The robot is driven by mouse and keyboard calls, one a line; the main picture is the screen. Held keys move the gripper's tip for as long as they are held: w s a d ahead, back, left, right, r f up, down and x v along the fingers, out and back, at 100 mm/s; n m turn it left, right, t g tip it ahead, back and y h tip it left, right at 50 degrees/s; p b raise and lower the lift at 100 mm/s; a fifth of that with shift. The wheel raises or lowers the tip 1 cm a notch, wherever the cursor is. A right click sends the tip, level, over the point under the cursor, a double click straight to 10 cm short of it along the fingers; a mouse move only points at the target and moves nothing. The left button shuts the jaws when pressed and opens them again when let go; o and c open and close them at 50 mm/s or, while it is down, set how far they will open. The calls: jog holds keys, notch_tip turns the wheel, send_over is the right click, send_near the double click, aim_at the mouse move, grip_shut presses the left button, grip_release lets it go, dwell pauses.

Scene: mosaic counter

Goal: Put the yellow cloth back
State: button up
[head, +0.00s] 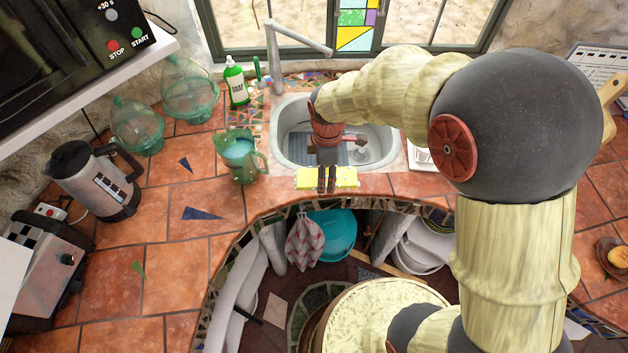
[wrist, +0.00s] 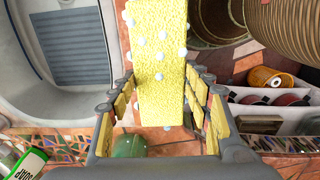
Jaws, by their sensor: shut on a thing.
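The yellow cloth (head: 345,176) looks like a thick, sponge-like yellow block with white dots. In the head view it is at the front rim of the sink (head: 283,152), near the counter's front edge. My gripper (head: 327,186) points down there with its fingers over the cloth. In the wrist view the cloth (wrist: 158,55) stretches from the top of the picture down between the two fingers (wrist: 163,105), which are shut on it. I cannot tell how far it is above the counter. My arm hides part of the sink and the counter to its right.
A green jug (head: 243,165) stands left of the sink, with a green soap bottle (head: 236,86) behind it. The tap (head: 276,60) rises at the sink's back. A kettle (head: 92,180) stands farther left. Tiled counter (head: 165,235) is mostly free between. A checkered towel (head: 305,245) hangs below the edge.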

aim_at(315, 175)
jog(key=w+f, duration=0.1)
jog(key=f, duration=0.1)
jog(key=w+a+f, duration=0.2)
jog(key=f, duration=0.1)
jog(key=shift+w+a+f+b, duration=0.25)
jog(key=shift+f+b, duration=0.05)
jog(key=shift+b, duration=0.1)
jog(key=shift+f+b, duration=0.3)
jog(key=shift+f, duration=1.25)
jog(key=shift+f, duration=0.1)
jog(key=o, duration=1)
jog(key=shift+o, duration=0.4)
